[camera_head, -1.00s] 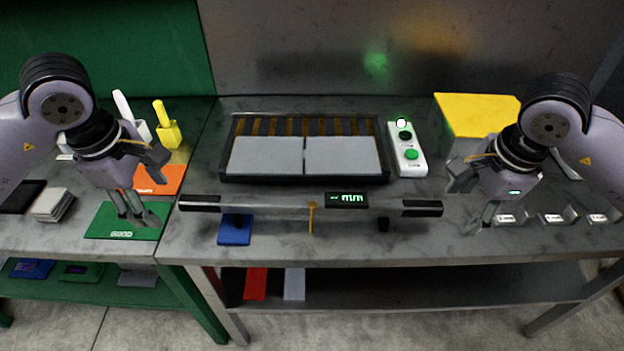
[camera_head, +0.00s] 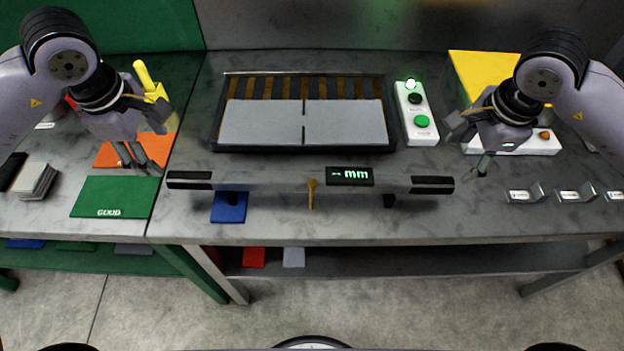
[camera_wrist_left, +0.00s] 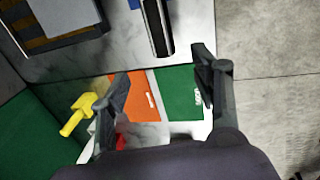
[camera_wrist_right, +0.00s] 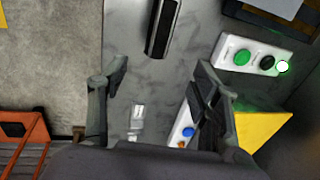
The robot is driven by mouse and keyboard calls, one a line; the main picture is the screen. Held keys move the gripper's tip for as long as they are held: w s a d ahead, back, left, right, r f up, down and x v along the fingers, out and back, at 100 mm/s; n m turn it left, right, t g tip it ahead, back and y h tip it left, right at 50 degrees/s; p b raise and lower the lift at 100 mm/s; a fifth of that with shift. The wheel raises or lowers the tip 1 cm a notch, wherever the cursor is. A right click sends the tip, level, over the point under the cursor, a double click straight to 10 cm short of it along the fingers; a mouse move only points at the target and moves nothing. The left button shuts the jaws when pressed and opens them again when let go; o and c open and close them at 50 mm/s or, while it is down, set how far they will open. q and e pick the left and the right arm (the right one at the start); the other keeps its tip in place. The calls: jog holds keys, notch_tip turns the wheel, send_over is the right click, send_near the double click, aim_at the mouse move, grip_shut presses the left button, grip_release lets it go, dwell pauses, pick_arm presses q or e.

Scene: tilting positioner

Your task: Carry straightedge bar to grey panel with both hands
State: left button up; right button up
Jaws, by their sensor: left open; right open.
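The straightedge bar (camera_head: 285,181) is long and silver-grey with black end pads and a small "mm" display. It stands on short dark supports near the table's front edge. Two light grey panels (camera_head: 258,122) (camera_head: 345,122) lie side by side on the dark slatted fixture (camera_head: 305,149) behind it. My left gripper (camera_head: 145,140) is open and empty, up and left of the bar's left end, which shows in the left wrist view (camera_wrist_left: 157,25). My right gripper (camera_head: 468,148) is open and empty, up and right of the right end, which shows in the right wrist view (camera_wrist_right: 163,28).
A blue tile (camera_head: 229,208) and an orange-brown pin (camera_head: 311,195) are at the bar. Green (camera_head: 115,197) and orange (camera_head: 137,151) mats lie left; small metal brackets (camera_head: 577,193) right.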

aim_at(179, 175)
pick_arm(q)
jog(key=w+f, duration=0.1)
jog(key=f, duration=0.8)
jog(key=w+f, duration=0.1)
jog(key=f, duration=0.4)
jog(key=shift+w, duration=0.3)
pick_arm(e)
jog(key=w+f, duration=0.1)
jog(key=f, duration=0.8)
jog(key=w+f, duration=0.1)
jog(key=f, duration=0.4)
jog(key=shift+w, duration=0.3)
pick_arm(q)
jog(key=shift+c, duration=0.5)
pick_arm(e)
jog(key=shift+c, duration=0.5)
pick_arm(q)
grip_shut()
pick_arm(e)
grip_shut()
